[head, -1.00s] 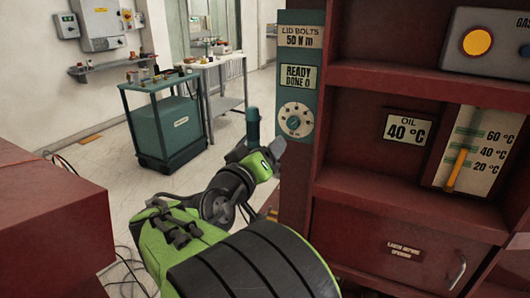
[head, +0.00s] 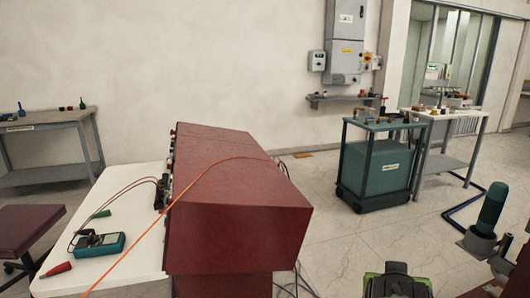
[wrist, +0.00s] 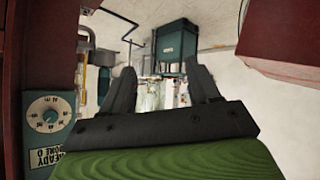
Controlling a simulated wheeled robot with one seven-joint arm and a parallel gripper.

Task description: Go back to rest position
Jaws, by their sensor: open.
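My gripper (wrist: 163,75) is open in the wrist view, with its two dark fingers spread and nothing between them. The wrist picture looks upside down. In the head view only a green and black part of my arm shows at the bottom edge; the gripper itself is out of that view. A teal handle (head: 491,208) stands upright in a grey holder at the right, apart from my arm. It also shows in the wrist view (wrist: 103,85), to the left of the fingers. A dial panel (wrist: 50,115) is at the wrist view's left.
A dark red cabinet (head: 235,215) beside a white bench (head: 130,265) fills the lower left. An orange cable crosses it. A multimeter (head: 99,244) lies on the bench. A teal cart (head: 378,170) and white table (head: 470,118) stand behind. The floor between is mostly clear.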

